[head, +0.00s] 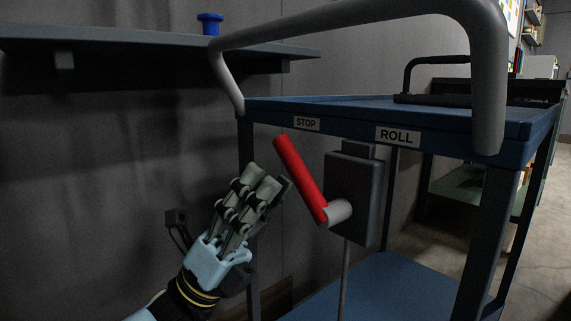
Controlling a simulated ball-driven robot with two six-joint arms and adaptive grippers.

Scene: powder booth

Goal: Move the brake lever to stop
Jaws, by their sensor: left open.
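The red brake lever (300,180) is fixed by a grey pivot (338,212) to a dark box (353,195) under the blue cart top. It tilts up and to the left, its upper end just below the STOP label (306,124). The ROLL label (397,136) is on the cart edge farther right. My left gripper (268,184) is open, with its fingers just left of the lever, pointing up and right. I cannot tell whether a finger touches it. My right gripper is not in view.
The blue cart (350,106) has a thick grey push handle (487,70) arching over its near side. A dark shelf (130,42) with a blue object (210,23) is at upper left. A blue lower deck (390,288) lies below. Floor is open at right.

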